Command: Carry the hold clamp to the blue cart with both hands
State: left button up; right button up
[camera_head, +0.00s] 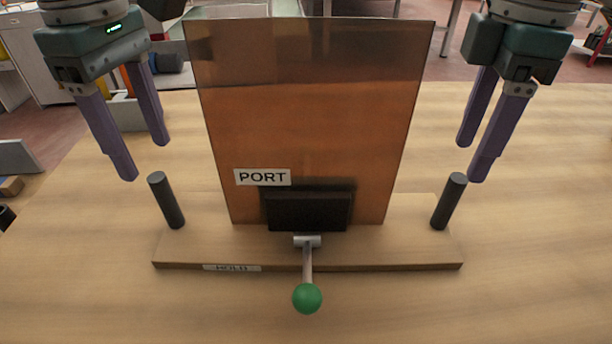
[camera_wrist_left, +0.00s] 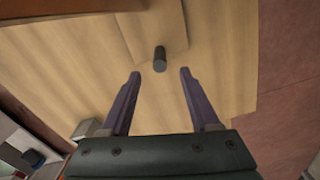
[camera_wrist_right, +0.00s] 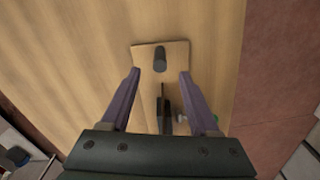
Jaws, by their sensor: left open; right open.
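The hold clamp is a wooden base (camera_head: 400,248) on the table, labelled HOLD on its front edge. A black clamp block (camera_head: 308,208) sits mid-base, with a lever ending in a green ball (camera_head: 307,298) toward me. An amber glass pane (camera_head: 310,110) with a PORT label stands upright at the block. A dark post handle rises at each end: left post (camera_head: 166,200) and right post (camera_head: 449,201). My left gripper (camera_head: 143,160) is open above the left post, which the left wrist view shows (camera_wrist_left: 160,60) ahead between its fingers. My right gripper (camera_head: 470,161) is open above the right post, likewise between its fingers (camera_wrist_right: 160,58).
The wooden table (camera_head: 540,220) is clear on both sides of the base. Grey items (camera_head: 15,158) stand off the table's left edge. Reddish floor and other furniture lie beyond. The blue cart is not clearly identifiable in these views.

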aim_at(447, 204)
pick_arm(q)
jog(key=shift+f, duration=0.1)
notch_tip(447, 204, down, 10)
jog(key=shift+r, duration=0.1)
pick_arm(e)
notch_tip(447, 204, down, 10)
pick_arm(q)
grip_shut()
pick_arm(e)
grip_shut()
pick_arm(q)
jog(key=shift+r, duration=0.1)
pick_arm(e)
jog(key=shift+r, duration=0.1)
dwell(0.9)
